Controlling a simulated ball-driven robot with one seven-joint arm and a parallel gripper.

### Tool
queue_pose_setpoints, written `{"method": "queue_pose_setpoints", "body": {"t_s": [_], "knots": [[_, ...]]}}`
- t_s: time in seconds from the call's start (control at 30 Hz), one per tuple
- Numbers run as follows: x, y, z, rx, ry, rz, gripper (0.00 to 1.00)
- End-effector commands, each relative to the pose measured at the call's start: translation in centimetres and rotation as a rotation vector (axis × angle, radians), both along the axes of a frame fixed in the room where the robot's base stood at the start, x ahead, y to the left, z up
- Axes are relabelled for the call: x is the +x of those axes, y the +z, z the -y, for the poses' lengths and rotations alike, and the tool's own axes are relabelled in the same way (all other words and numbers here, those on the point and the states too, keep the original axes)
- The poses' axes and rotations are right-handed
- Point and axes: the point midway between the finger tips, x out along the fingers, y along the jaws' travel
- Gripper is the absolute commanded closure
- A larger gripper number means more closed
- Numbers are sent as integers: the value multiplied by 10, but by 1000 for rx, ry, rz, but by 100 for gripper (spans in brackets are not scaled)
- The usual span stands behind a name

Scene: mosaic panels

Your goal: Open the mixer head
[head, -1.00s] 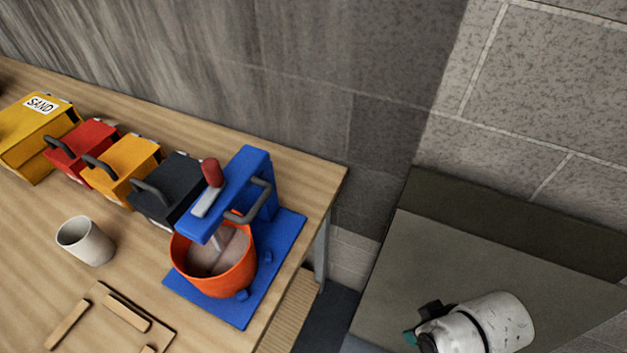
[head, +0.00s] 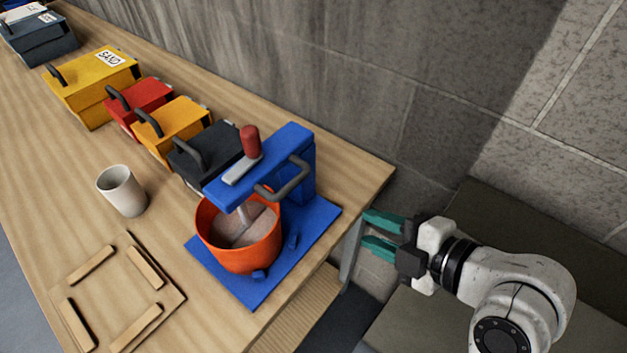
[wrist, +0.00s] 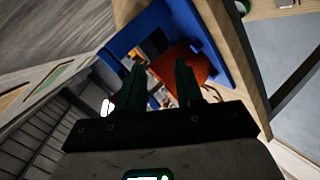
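The mixer (head: 304,165) is blue and stands on a blue base plate (head: 253,288) near the right end of the table. Its head (head: 262,166) is down over an orange bucket (head: 237,254) holding a grey-pink mass. A dark grey handle (head: 284,180) sticks out of the head's right side, and a red-knobbed lever (head: 250,142) stands on top. My gripper (head: 370,232) is to the right of the mixer, apart from it, with its teal fingers spread and empty. In the wrist view, my gripper (wrist: 157,72) points toward the mixer's blue frame (wrist: 150,27) and the orange bucket (wrist: 184,62).
A white cup (head: 122,190) and a wooden frame (head: 118,298) are on the table left of the mixer. Black, orange (head: 172,128), red (head: 140,102) and yellow (head: 92,85) boxes line the wall side. The table's right edge lies between mixer and gripper.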

Motion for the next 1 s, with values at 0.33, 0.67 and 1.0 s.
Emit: {"method": "queue_pose_setpoints", "body": {"t_s": [0.33,0.67,1.0], "knots": [[8,63,-41,-87,241,451,64],[19,55,-57,-90,249,463,64],[52,50,-99,-90,247,455,64]]}}
